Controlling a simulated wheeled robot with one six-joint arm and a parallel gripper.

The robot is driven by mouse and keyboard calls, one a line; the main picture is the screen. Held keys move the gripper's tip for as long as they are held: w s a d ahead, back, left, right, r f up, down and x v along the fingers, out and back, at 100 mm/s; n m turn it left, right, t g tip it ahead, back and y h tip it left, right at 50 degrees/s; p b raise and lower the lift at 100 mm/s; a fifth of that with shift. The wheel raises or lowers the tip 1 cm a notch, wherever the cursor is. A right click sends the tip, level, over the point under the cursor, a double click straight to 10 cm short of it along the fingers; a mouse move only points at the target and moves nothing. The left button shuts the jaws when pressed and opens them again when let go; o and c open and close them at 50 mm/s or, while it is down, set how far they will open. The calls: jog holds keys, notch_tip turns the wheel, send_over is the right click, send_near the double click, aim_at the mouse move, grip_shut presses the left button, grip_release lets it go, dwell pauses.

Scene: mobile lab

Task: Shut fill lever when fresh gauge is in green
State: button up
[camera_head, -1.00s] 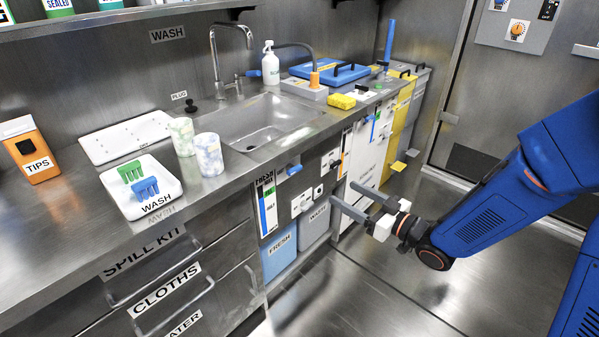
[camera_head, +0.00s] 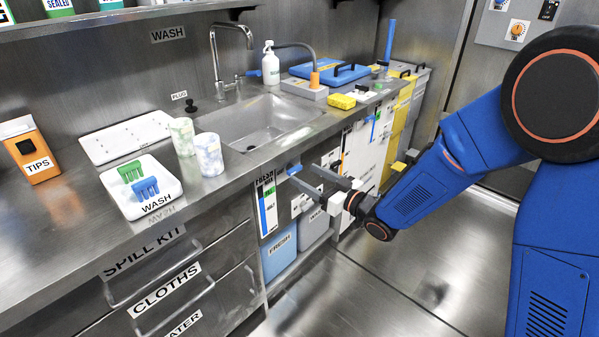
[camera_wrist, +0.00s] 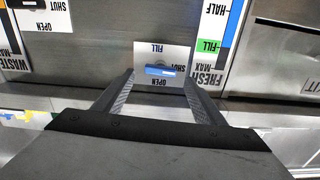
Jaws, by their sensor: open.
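The fill lever is a blue handle (camera_wrist: 160,71) on a white plate (camera_wrist: 176,55) marked FILL, OPEN and SHUT, seen upside down in the wrist view. In the head view the blue handle (camera_head: 294,169) shows just under the counter edge. My gripper (camera_wrist: 160,78) is open, its fingers on either side of the handle; I cannot tell whether they touch it. In the head view my gripper (camera_head: 304,175) points at the lever. The fresh gauge (camera_head: 267,205) has a blue column and a green band; the wrist view (camera_wrist: 234,30) shows the blue reaching about the green FILL mark.
A blue FRESH tank (camera_head: 279,254) and a grey WASTE tank (camera_head: 316,229) stand under the counter. A waste gauge (camera_wrist: 10,40) is at the wrist view's left. The sink (camera_head: 255,125) and two cups (camera_head: 208,155) are above. The floor in front is clear.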

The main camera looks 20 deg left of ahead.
aim_at(297, 170)
jog(key=shift+x, duration=2.05)
